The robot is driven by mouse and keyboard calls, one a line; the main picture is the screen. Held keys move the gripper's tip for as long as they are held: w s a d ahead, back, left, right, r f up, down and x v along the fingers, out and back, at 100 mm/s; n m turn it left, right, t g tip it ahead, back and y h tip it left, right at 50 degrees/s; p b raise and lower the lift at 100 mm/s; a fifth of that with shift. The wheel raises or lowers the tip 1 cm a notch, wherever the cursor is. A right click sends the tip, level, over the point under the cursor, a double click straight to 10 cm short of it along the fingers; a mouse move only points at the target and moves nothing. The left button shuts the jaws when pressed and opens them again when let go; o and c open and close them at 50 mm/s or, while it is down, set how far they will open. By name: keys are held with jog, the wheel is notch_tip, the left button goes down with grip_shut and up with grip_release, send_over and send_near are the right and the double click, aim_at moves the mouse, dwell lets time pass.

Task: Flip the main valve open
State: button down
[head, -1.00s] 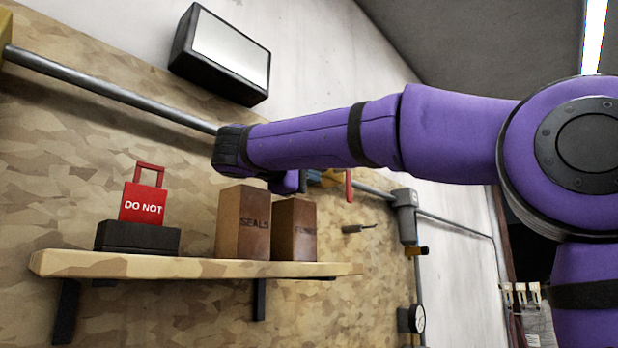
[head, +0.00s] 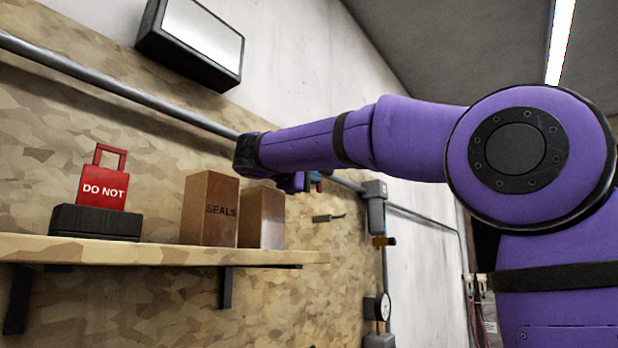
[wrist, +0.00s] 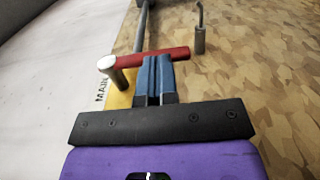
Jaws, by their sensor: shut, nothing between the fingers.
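Below the stem is a yellow part (wrist: 122,95), beside a wall label (wrist: 102,90) reading "MAIN". My gripper (wrist: 154,60) is shut and empty, its two blue fingers side by side. Their tips are at the near side of the lever, around its middle; whether they touch it I cannot tell. In the head view only a sliver of the red lever (head: 319,186) shows past my wrist, and the valve body is mostly hidden.
A grey pipe (head: 120,97) runs along the wall, with a grey box (head: 375,205) on it further right. A shelf (head: 150,252) below holds a red "DO NOT" lock (head: 103,188) and two cardboard boxes (head: 208,208). A gauge (head: 383,306) is lower right.

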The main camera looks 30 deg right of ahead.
jog(key=shift+w+d+f, duration=0.15)
jog(key=shift+d+f, duration=0.1)
jog(key=shift+d, duration=0.1)
jog(key=v, duration=1)
jog(key=shift+a, duration=0.35)
jog(key=shift+s, duration=0.25)
